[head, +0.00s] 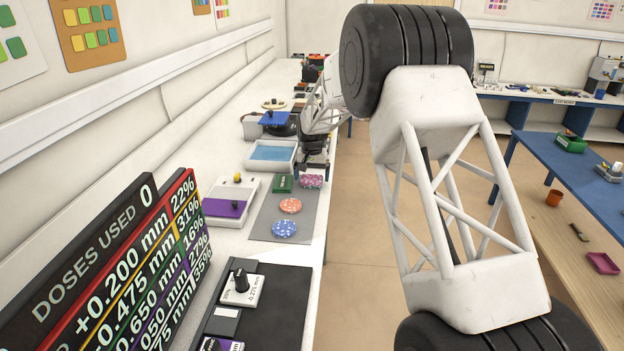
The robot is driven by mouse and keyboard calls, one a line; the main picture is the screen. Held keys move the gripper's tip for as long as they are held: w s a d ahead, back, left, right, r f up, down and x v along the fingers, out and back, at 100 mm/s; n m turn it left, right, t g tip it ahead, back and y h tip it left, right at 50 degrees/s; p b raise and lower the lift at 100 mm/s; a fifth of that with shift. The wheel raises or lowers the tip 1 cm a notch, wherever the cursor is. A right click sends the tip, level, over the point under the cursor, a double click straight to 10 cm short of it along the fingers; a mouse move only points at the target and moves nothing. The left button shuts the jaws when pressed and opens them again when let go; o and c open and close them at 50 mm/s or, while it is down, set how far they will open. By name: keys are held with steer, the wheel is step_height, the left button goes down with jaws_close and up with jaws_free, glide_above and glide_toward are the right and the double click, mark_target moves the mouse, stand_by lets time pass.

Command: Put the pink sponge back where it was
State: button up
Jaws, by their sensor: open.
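A small pink patterned disc (312,181), which may be the pink sponge, lies on the grey mat (262,228) at its far right corner, near the bench edge. An orange disc (290,205) and a blue disc (284,229) lie nearer on the same mat. My gripper (314,168) is small and dark at this distance, just beyond and above the pink disc. It is open; whether its fingers touch the disc I cannot tell.
A green block (283,183) lies beside the pink disc. A white tub with blue inside (270,154) stands behind it. A scale with a purple plate (226,208) is left of the mat. A black panel with dials (255,310) and a doses board (125,270) are nearer.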

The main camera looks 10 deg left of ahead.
mark_target(313, 178)
step_height(313, 178, up, 10)
steer(key=shift+r, duration=0.25)
stand_by(0.3)
stand_by(0.4)
stand_by(0.4)
steer(key=s+d+r, duration=0.5)
steer(key=s+d, duration=0.2)
steer(key=s, duration=0.3)
steer(key=s+d+r+t, duration=0.1)
steer(key=s+d+r, duration=0.5)
steer(key=s, duration=0.4)
steer(key=s+d+r, duration=0.4)
steer(key=s+d, duration=0.4)
steer(key=s, duration=0.2)
steer(key=s+d+f, duration=0.2)
steer(key=s+d, duration=0.1)
steer(key=s, duration=0.7)
steer(key=s+d+f+t, duration=0.1)
steer(key=s+d+f, duration=0.1)
steer(key=s, duration=0.9)
steer(key=s+d+f, duration=0.2)
steer(key=s+d, duration=0.2)
steer(key=s, duration=0.7)
steer(key=shift+f+t, duration=0.2)
steer(key=shift+t, duration=0.1)
